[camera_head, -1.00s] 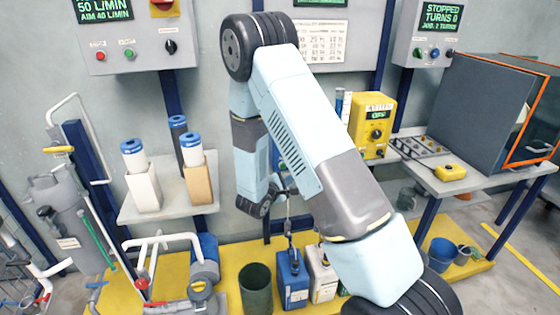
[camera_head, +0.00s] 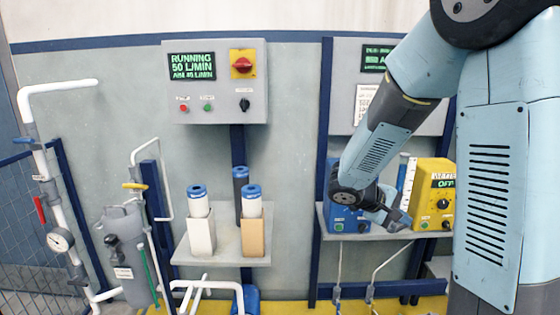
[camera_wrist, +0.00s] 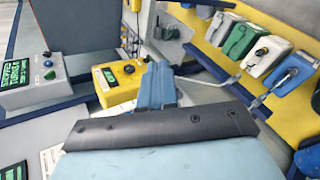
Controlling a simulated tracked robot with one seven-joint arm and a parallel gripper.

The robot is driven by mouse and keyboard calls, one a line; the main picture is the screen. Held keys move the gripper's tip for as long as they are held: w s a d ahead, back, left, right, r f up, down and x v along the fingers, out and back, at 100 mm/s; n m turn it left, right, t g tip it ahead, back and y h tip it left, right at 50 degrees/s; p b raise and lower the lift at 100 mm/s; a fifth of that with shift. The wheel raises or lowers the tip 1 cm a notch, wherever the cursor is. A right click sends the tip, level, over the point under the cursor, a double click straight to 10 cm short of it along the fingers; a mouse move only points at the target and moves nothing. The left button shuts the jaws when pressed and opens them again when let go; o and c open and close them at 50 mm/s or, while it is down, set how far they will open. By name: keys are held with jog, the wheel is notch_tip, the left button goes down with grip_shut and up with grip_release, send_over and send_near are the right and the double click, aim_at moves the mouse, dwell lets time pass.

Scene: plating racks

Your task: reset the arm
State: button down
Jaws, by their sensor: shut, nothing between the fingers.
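My arm crosses the right side of the head view, with its elbow at the top right and its forearm reaching down to the wrist. My gripper (camera_head: 400,220) is at the end, small and partly hidden by the wrist, in front of the shelf with the blue and yellow boxes.
A blue box (camera_head: 345,222) and a yellow box reading OFF (camera_head: 434,195) stand close to the gripper. A panel reading RUNNING (camera_head: 215,85) and filter cartridges (camera_head: 198,200) are left. Several canisters (camera_wrist: 268,55) show in the wrist view. Wall space between the panels is clear.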

jog(key=s+a+r+m+t+y, duration=0.2)
jog(key=s+a+r+y, duration=0.2)
jog(key=s, duration=0.6)
jog(key=s+a+r+m+t+y, duration=0.1)
jog(key=s+a+r+m+y, duration=0.2)
jog(key=s+r+y, duration=0.4)
notch_tip(320, 180, up, 2)
jog(key=s+a, duration=0.1)
jog(key=s, duration=0.1)
jog(key=shift+s+a+r+t, duration=0.2)
jog(key=shift+s+t, duration=0.2)
dwell(4.7)
